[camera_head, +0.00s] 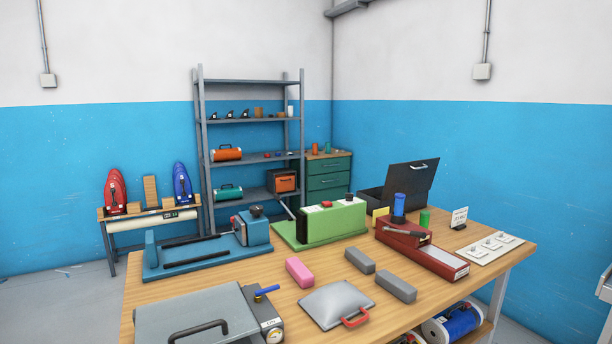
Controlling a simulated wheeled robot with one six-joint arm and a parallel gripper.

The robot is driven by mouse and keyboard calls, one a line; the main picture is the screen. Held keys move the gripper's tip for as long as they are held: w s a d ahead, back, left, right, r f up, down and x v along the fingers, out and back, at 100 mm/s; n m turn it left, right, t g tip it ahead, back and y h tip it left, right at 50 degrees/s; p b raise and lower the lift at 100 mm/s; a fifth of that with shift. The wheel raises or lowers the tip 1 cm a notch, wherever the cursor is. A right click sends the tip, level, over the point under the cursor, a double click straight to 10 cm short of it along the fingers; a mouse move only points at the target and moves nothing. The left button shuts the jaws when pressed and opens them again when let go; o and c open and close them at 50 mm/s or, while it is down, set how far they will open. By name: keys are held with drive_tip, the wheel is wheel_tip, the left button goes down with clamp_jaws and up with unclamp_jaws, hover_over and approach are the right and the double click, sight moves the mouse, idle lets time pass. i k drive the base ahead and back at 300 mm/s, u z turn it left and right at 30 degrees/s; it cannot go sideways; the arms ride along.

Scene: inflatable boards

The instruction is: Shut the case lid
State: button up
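A black case stands open at the far right part of the wooden table. Its lid (411,184) is raised and leans back, with a pale handle (419,166) on its face. The case's lower part (370,197) is partly hidden behind a blue cylinder and a red box. My gripper is not in view.
In front of the case are the red box (436,262), the blue cylinder (399,205), a green cylinder (425,217) and a small white sign (459,217). A green machine (333,221) stands to its left. A shelf rack (250,120) stands behind.

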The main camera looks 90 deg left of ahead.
sight(412, 177)
drive_tip(key=u, duration=1)
drive_tip(key=i, duration=2.55)
drive_tip(key=u, duration=1.9)
drive_tip(key=k, duration=1.2)
drive_tip(key=z, duration=1)
drive_tip(key=i, duration=1.05)
drive_tip(key=z, duration=0.3)
